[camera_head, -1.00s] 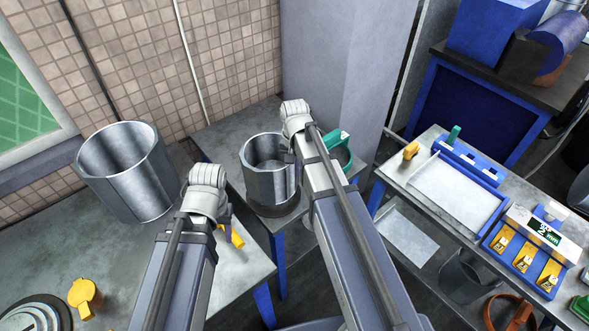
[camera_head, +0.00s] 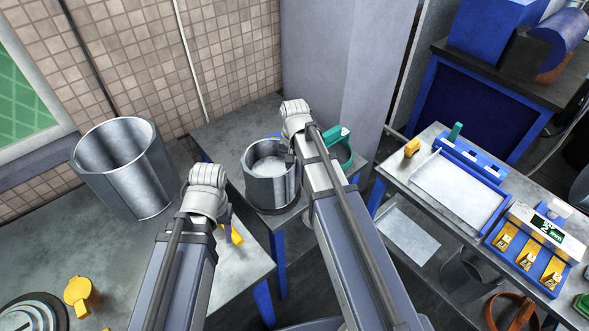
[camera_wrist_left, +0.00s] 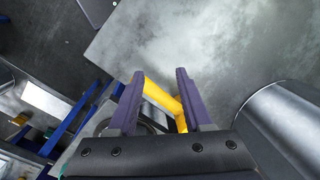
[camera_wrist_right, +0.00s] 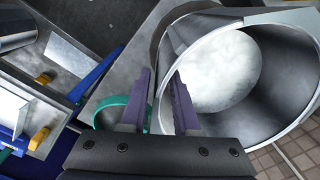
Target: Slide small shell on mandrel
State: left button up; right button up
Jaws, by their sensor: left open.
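The small shell (camera_head: 270,184), a grey metal cylinder, stands on the far bench; it also shows in the right wrist view (camera_wrist_right: 285,80). A pale round face (camera_wrist_right: 213,65) lies inside it; I cannot tell whether this is the mandrel's top. A dark round base shows around its foot. My right gripper (camera_wrist_right: 164,72) is at its wall, fingers apart on either side of the edge; I cannot tell whether they press on it. My left gripper (camera_wrist_left: 160,72) is open above a yellow piece (camera_wrist_left: 162,96) on the near bench, which shows between its fingers.
A larger metal shell (camera_head: 125,170) stands on the left bench. A green handled piece (camera_head: 338,146) is beside the small shell. A yellow clamp (camera_head: 80,294) and a ringed disc (camera_head: 36,314) are at front left. A bench with trays and a gauge (camera_head: 540,236) stands right.

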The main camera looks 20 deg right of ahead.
jog(key=shift+o, duration=0.6)
jog(key=shift+r, duration=0.1)
notch_tip(320, 180, up, 8)
jog(key=p, duration=0.8)
jog(key=shift+f, duration=0.2)
jog(key=s+a+n, duration=0.3)
jog(key=s+n, duration=0.3)
jog(key=s, duration=0.5)
jog(key=s+a+f+n+h+b, duration=0.1)
jog(key=s+a+f+n+b, duration=0.3)
jog(key=a+f+b, duration=0.3)
jog(key=a, duration=0.3)
jog(key=shift+s+a, duration=0.2)
jog(key=shift+s, duration=0.05)
